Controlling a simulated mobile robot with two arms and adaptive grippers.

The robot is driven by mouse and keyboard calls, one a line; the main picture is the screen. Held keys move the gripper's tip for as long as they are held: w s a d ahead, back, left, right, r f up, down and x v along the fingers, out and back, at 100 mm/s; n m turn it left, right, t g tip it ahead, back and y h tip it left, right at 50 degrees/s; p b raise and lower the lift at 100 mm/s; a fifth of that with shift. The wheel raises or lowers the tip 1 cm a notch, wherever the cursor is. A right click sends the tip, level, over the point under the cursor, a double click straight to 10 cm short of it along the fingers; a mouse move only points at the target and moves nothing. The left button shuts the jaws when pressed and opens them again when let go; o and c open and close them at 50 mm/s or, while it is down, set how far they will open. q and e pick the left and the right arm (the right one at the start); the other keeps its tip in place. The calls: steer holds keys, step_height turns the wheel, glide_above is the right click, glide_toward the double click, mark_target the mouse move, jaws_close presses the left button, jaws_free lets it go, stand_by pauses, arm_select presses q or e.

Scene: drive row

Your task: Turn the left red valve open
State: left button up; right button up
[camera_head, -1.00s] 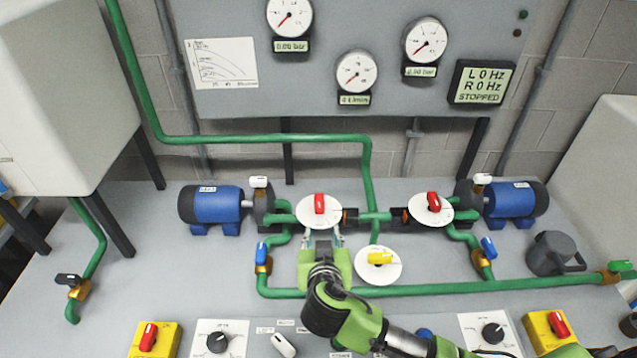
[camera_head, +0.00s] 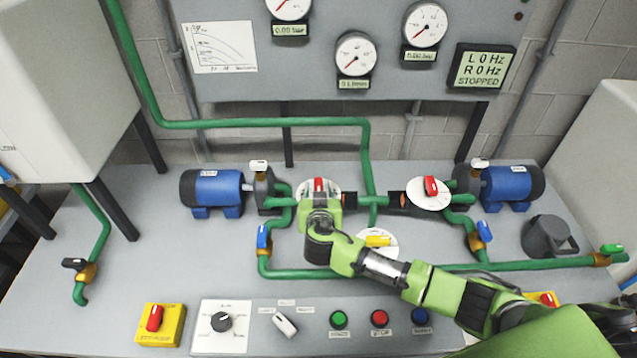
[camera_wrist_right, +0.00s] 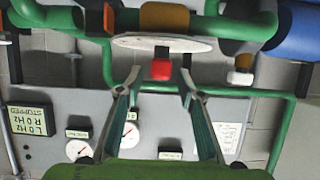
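The left red valve (camera_head: 319,185) has a red handle on a white round dial (camera_head: 334,187), set in the green pipe beside the left pump. My right gripper (camera_head: 319,198) is at it, and its green body hides the front of the dial. In the right wrist view, which is upside down, the red handle (camera_wrist_right: 161,70) shows beneath the white dial (camera_wrist_right: 160,44). The two fingers of the right gripper (camera_wrist_right: 159,88) are spread, with their tips to either side of the handle and gaps visible. My left gripper is out of view.
A second red valve (camera_head: 431,187) is to the right. A yellow valve (camera_head: 378,240) is close beside my right arm, partly hidden. Blue-handled valves (camera_head: 263,237) and green pipes (camera_head: 420,268) surround the spot. The gauge panel (camera_head: 330,55) stands behind.

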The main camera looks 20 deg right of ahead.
steer(key=shift+x, duration=0.95)
steer(key=shift+w+d+f, duration=0.1)
steer(key=shift+w+f, duration=0.05)
steer(key=shift+w, duration=0.2)
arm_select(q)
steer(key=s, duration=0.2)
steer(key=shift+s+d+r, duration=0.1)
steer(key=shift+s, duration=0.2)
arm_select(e)
steer(key=shift+c, duration=0.4)
jaws_close()
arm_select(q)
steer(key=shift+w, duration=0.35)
